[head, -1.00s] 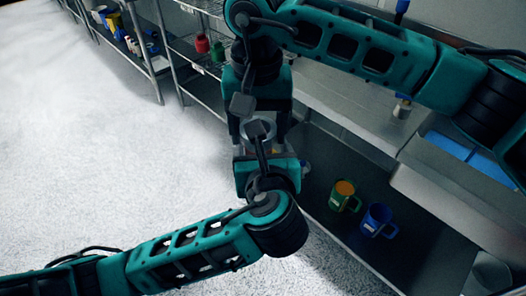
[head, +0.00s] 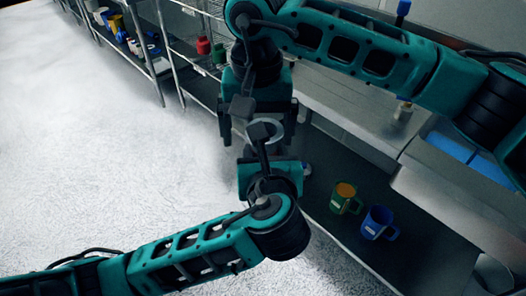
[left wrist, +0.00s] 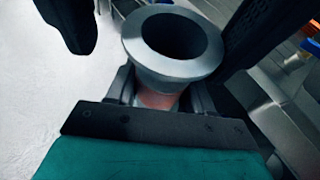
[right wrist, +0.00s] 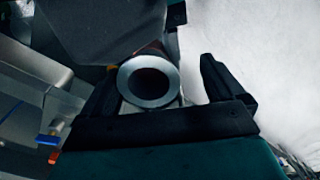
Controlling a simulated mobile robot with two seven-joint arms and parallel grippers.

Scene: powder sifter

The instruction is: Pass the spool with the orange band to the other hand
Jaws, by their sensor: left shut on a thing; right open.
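The spool shows as a grey flanged end (head: 279,127) between my two grippers in the head view, partly hidden by a dark wrist part. In the left wrist view my left gripper (left wrist: 160,98) is shut on the spool (left wrist: 170,60), whose reddish middle shows below the wide flange. My right gripper (head: 258,142) is open, with one finger on each side of the spool. In the right wrist view the spool's round end (right wrist: 133,83) lies between the open fingers of the right gripper (right wrist: 160,80), nearer the left finger. I cannot clearly make out the orange band.
A green mug (head: 346,199) and a blue mug (head: 377,222) stand on a low dark shelf to the right of the grippers. Wire racks with a red item (head: 203,46) stand behind. A metal counter (head: 365,125) runs along the right. Pale floor is clear at left.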

